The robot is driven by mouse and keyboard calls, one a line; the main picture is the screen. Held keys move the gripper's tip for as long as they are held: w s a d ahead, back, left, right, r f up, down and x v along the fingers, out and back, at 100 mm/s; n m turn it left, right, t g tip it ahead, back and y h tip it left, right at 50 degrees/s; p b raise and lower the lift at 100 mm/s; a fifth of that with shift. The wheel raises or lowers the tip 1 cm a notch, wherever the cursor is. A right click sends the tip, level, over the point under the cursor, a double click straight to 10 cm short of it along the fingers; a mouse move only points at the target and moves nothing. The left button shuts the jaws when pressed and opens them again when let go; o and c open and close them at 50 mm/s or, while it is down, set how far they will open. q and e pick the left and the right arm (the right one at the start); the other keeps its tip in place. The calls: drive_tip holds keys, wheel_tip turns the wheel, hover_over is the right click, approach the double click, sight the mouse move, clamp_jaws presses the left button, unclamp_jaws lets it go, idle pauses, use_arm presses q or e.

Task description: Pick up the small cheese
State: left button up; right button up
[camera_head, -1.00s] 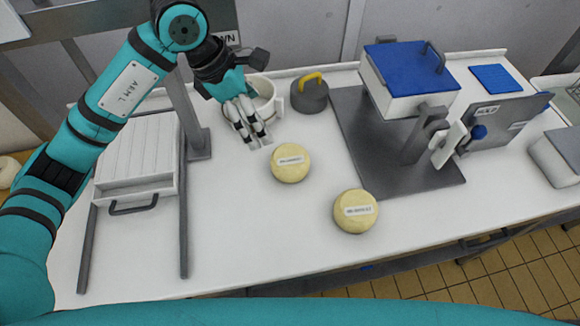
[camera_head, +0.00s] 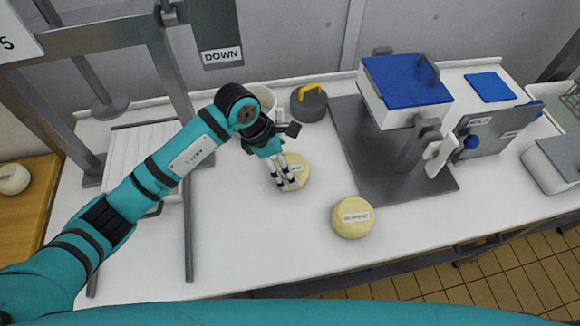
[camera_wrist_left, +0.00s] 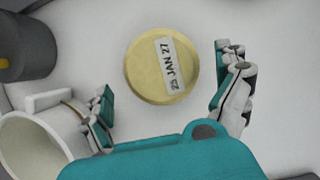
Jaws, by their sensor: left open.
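Two round pale-yellow cheeses with white labels lie on the white table. The farther cheese (camera_head: 300,168) is partly hidden by my left gripper (camera_head: 288,186) in the head view. The nearer cheese (camera_head: 352,217) lies to its right and is clear of the gripper. They look close in size. In the left wrist view a cheese (camera_wrist_left: 162,66) with a date label lies beyond and between the spread fingers of my left gripper (camera_wrist_left: 170,100). The gripper is open, pointing down, with nothing between its fingers. My right gripper is not in view.
A white cup-like container (camera_head: 264,98) stands behind the gripper, also close to a finger in the wrist view (camera_wrist_left: 40,140). A press with a blue lid (camera_head: 405,85) stands right. The table front is clear.

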use_arm(q)
drive_tip(key=shift+p+x, duration=0.4)
drive_tip(key=shift+x, duration=1.45)
drive_tip(key=shift+r, duration=0.1)
drive_tip(key=c, duration=1.3)
